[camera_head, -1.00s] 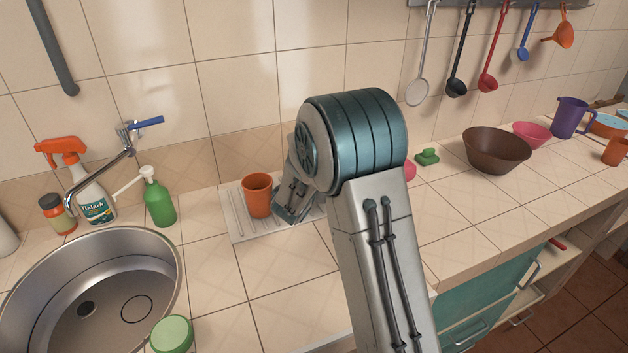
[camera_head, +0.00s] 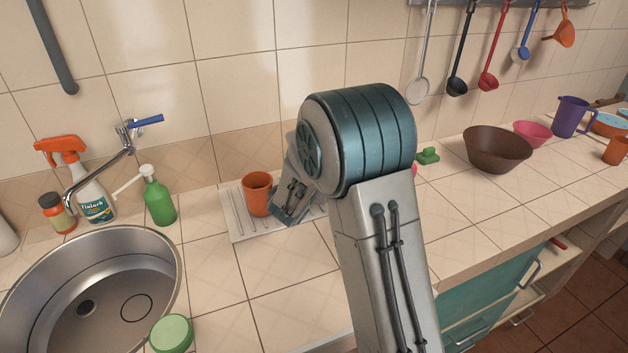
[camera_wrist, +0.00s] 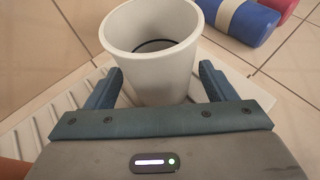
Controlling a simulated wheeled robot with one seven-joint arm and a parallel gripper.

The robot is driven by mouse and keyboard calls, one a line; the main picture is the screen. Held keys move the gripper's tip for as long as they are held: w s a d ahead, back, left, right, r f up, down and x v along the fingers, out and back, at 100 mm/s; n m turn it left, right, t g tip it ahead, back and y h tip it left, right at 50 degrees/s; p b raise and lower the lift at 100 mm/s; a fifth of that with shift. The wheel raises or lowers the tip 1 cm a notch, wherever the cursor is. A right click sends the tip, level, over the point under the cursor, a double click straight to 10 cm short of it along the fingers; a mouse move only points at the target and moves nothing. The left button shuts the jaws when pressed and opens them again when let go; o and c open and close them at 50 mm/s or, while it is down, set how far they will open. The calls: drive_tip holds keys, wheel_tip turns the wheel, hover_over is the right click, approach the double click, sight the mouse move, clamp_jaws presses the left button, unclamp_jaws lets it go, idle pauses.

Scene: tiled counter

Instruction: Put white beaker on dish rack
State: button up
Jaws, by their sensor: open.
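The white beaker (camera_wrist: 152,68) stands upright in the wrist view, over the ribbed white dish rack (camera_wrist: 50,118). My gripper (camera_wrist: 160,82) is open, with one finger on each side of the beaker's lower part; I cannot tell whether they touch it. In the head view, the dish rack (camera_head: 238,220) lies on the counter right of the sink. My arm hides the beaker and the fingertips there.
An orange cup (camera_head: 257,194) stands on the rack, left of my arm. A blue and white cylinder (camera_wrist: 240,20) lies beyond the beaker. The sink (camera_head: 110,285), green soap bottle (camera_head: 159,200) and spray bottle (camera_head: 95,200) are to the left. A brown bowl (camera_head: 497,150) is to the right.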

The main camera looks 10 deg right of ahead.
drive_tip(key=v, duration=1)
drive_tip(key=shift+s+a+b, duration=0.1)
drive_tip(key=shift+b, duration=0.3)
idle(0.7)
